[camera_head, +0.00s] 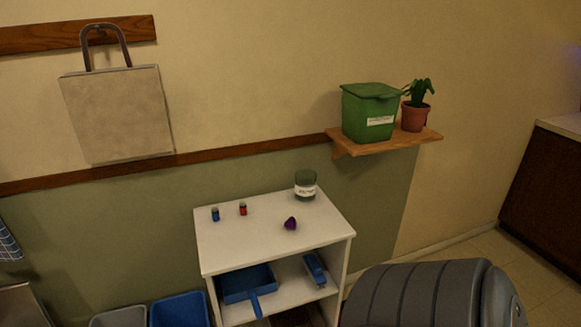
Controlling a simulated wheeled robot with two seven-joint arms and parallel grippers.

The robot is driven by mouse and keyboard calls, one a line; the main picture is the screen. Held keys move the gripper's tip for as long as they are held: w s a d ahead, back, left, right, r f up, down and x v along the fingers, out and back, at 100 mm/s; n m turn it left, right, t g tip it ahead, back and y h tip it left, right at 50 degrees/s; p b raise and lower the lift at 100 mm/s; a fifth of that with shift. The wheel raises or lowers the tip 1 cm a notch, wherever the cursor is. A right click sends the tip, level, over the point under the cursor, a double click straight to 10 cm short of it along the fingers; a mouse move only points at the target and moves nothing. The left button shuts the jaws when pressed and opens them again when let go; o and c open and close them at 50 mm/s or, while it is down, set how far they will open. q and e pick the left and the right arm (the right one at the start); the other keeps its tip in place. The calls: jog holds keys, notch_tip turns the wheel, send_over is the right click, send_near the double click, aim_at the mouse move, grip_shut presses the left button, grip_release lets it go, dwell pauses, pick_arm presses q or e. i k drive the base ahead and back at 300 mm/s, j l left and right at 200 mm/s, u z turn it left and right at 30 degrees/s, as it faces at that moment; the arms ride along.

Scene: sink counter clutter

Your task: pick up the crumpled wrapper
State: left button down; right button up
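Neither of my grippers shows in the head view.
A blue battery (215,214) and a red one (243,209) stand left of the wrapper; a glass jar (305,185) stands behind it. A blue dustpan (247,284) lies on the shelf below. A green bin (369,113) and potted plant (416,110) sit on a wall shelf.

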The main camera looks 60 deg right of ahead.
aim_at(290, 223)
jog(key=l+z, duration=0.1)
jog(key=z, duration=0.75)
jog(key=i+l+z, duration=0.1)
jog(key=z, duration=0.3)
jog(key=l+z, duration=0.1)
jog(key=z, duration=0.35)
jog(key=i+l, duration=0.1)
jog(key=l, duration=1)
jog(key=i+l, duration=0.15)
jog(key=l, duration=0.4)
jog(key=j+u, duration=0.05)
